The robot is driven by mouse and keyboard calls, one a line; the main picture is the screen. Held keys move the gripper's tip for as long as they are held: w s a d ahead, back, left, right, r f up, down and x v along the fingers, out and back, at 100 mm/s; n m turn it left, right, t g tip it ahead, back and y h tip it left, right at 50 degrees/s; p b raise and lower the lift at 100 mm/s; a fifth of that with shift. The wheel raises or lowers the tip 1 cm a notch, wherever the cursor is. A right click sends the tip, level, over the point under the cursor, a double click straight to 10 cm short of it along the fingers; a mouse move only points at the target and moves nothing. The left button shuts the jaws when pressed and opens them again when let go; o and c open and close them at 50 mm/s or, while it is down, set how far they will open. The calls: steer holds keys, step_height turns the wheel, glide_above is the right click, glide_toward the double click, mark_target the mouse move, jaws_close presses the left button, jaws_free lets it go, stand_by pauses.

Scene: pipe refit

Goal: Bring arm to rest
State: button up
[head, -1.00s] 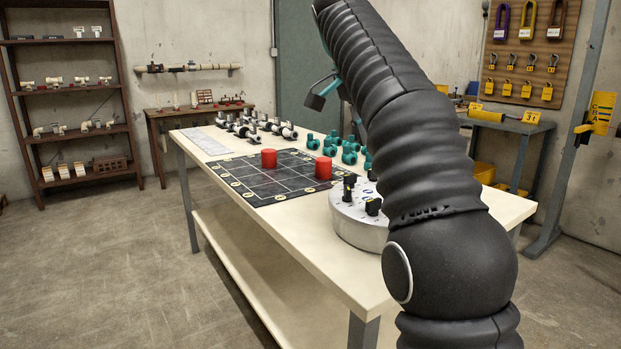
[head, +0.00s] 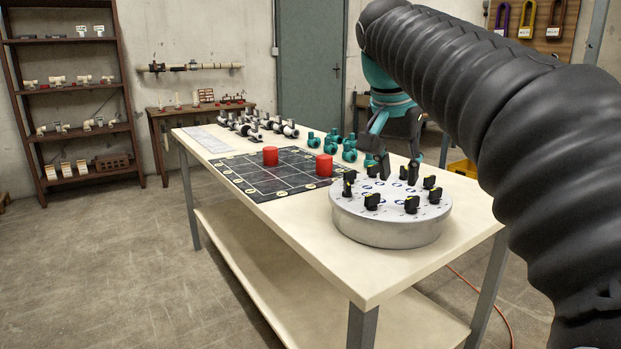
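My arm comes in from the right side of the head view and reaches over the workbench. My gripper (head: 400,172) hangs at its end, pointing down, with its two dark fingers apart and nothing visible between them. It appears above or just behind the far part of a round grey disc (head: 388,232) that carries several black knobs. I cannot tell whether the fingertips touch the disc or its knobs.
The workbench (head: 300,240) also holds a black grid mat (head: 262,187) with two red cylinders (head: 324,165), several teal fittings (head: 349,155) and grey-white pipe parts (head: 262,126). A shelf (head: 72,100) stands at the left wall. The floor at left is clear.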

steer(key=s+f+n+t+y, duration=0.1)
steer(key=s+f+n, duration=0.2)
steer(key=s+f, duration=0.7)
steer(key=s+d+f+n+t+y, duration=0.1)
steer(key=s+f+n, duration=0.2)
steer(key=s+f, duration=0.8)
step_height(320, 180, down, 5)
steer(key=shift+s+r+n+y, duration=0.1)
steer(key=shift+s+n+y, duration=0.2)
steer(key=shift+n, duration=0.1)
steer(key=shift+d, duration=0.1)
